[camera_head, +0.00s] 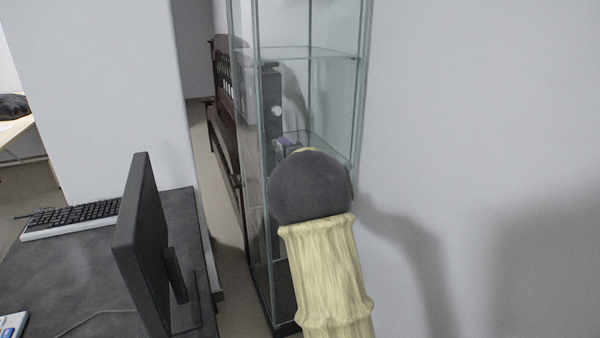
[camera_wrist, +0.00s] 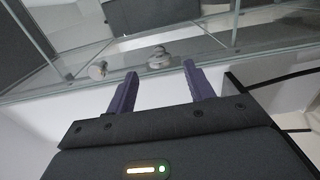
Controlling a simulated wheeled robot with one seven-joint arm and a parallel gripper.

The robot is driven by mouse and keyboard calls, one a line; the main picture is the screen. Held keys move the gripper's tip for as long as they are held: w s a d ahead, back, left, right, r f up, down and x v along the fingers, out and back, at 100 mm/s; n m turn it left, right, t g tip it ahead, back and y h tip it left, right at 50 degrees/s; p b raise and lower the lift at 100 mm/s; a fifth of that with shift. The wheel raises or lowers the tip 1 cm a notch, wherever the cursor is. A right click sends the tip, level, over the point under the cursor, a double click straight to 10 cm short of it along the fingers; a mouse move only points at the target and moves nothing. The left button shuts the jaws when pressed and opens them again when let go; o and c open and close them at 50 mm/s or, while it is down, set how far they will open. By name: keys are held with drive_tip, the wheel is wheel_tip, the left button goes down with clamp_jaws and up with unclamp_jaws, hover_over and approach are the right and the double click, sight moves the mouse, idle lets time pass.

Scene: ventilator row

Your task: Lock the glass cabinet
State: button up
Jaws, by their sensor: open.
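The tall glass cabinet (camera_head: 364,85) stands against the white wall, and my arm covers part of its lower half in the head view. Its glass and metal edge (camera_wrist: 60,84) crosses the upper part of the wrist view. A small round metal fitting (camera_wrist: 159,57), perhaps the lock or a knob, shows just beyond my fingertips. A second small metal piece (camera_wrist: 97,70) is to its left. My gripper (camera_wrist: 161,68) is open, its two purple fingers apart with nothing between them. The fitting lies beyond the gap; contact cannot be told. In the head view my gripper (camera_head: 286,144) is mostly hidden behind my arm.
A dark desk (camera_head: 60,285) with a monitor (camera_head: 142,240) and a keyboard (camera_head: 72,218) stands at the left. A dark wooden bench (camera_head: 224,130) is behind the cabinet. A narrow strip of floor (camera_head: 232,270) runs between desk and cabinet. The white wall (camera_head: 500,120) bounds the right.

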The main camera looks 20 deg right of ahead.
drive_tip(key=s, duration=1.1)
drive_tip(key=shift+s+a, duration=0.25)
drive_tip(key=shift+s, duration=0.1)
drive_tip(key=s+a+f+m+g, duration=0.5)
drive_tip(key=s+f+m, duration=0.15)
drive_tip(key=s, duration=0.25)
drive_tip(key=s+a+f+m+g, duration=0.5)
drive_tip(key=s+f+m, duration=0.1)
drive_tip(key=s+f, duration=0.25)
drive_tip(key=s+a+f+m+g, duration=0.5)
drive_tip(key=s+f+m+g, duration=0.1)
drive_tip(key=s, duration=0.4)
wheel_tip(320, 180, up, 28)
drive_tip(key=p, duration=2.7)
drive_tip(key=shift+w+f+n+t+y, duration=0.25)
drive_tip(key=shift+w+n+t+y, duration=0.1)
drive_tip(key=shift+w, duration=0.1)
